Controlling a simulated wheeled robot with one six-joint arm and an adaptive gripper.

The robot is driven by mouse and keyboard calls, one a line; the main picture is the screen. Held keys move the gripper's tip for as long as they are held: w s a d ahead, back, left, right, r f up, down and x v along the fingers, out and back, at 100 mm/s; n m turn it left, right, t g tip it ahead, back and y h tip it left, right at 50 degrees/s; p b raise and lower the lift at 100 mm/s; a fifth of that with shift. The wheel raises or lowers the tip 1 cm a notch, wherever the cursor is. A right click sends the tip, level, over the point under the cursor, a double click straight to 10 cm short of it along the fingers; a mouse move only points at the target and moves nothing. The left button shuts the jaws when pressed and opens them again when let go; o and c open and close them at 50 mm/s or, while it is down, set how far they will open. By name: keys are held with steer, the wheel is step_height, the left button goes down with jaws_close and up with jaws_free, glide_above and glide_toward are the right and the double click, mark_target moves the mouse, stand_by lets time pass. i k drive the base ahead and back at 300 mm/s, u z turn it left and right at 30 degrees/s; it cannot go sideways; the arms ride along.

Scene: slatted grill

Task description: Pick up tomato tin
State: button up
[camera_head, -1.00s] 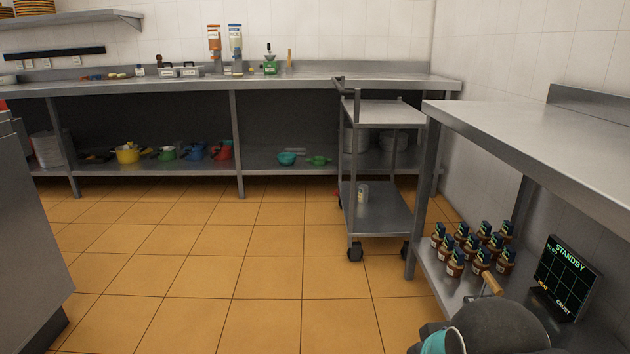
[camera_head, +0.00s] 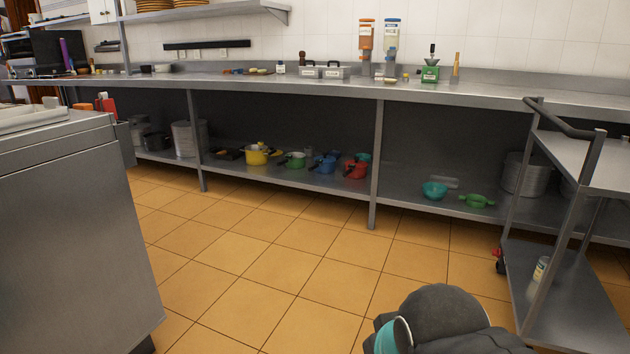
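I cannot make out a thing that is clearly the tomato tin. A small pale can or jar (camera_head: 540,269) with a yellowish part stands on the lower shelf of the trolley at the right; its label is too small to read. A dark grey rounded part of my own arm with a teal ring shows at the bottom, right of centre. My gripper's fingers are not in view.
The steel trolley (camera_head: 567,305) stands at the right. A long steel counter (camera_head: 300,86) runs along the back, with coloured pots such as a yellow one (camera_head: 257,155) below. A steel cabinet (camera_head: 70,240) blocks the left. The tiled floor (camera_head: 270,262) between is clear.

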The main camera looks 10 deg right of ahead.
mark_target(541, 266)
steer(key=z, duration=0.2)
steer(key=i, duration=2.05)
steer(key=z, duration=1.55)
steer(key=i, duration=0.95)
steer(key=z, duration=0.65)
